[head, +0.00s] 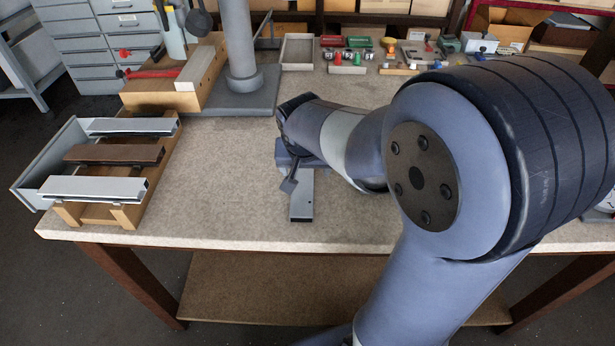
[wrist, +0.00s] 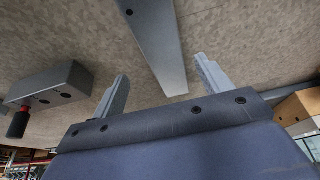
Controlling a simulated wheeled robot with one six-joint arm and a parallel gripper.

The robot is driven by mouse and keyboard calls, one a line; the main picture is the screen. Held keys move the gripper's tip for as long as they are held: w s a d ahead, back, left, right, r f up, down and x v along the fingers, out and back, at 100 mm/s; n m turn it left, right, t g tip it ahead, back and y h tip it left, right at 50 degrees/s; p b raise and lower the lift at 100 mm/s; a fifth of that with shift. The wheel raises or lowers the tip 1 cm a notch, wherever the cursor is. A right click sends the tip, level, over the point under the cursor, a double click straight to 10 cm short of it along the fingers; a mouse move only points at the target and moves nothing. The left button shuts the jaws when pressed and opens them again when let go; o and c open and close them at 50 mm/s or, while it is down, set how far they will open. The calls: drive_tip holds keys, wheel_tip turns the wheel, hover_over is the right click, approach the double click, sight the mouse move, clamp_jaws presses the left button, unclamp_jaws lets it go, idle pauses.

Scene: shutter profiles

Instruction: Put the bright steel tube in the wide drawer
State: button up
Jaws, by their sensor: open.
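A light grey metal bar (head: 302,203) with a small dark hole near its end lies flat on the bench, partly hidden by my arm. It looks like the bright steel tube, though two bright profiles also lie on the rack. My gripper (head: 292,178) is over the bar. In the wrist view my gripper (wrist: 161,68) is open, with one finger on each side of the near end of the bar (wrist: 152,35) and gaps between. A grey panel (head: 42,165) at the far left looks like part of an open drawer; its inside is mostly hidden.
A wooden rack (head: 126,216) at the left carries two bright profiles and a brown profile (head: 114,154). A grey column (head: 238,45) stands behind it. Small parts and trays (head: 297,52) line the back. A grey block (wrist: 50,85) shows in the wrist view. The bench between rack and arm is clear.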

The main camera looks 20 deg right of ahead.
sight(303, 175)
drive_tip(key=shift+w+a+f, duration=0.1)
drive_tip(key=shift+w+f, duration=0.2)
drive_tip(key=shift+f, duration=0.25)
drive_tip(key=shift+w+x, duration=0.15)
drive_tip(key=shift+x, duration=0.9)
drive_tip(key=shift+w+x, duration=0.15)
drive_tip(key=shift+x, duration=0.85)
drive_tip(key=shift+r, duration=0.1)
drive_tip(key=shift+c, duration=0.4)
drive_tip(key=c, duration=1.3)
drive_tip(key=shift+r, duration=0.15)
drive_tip(key=shift+c, duration=1)
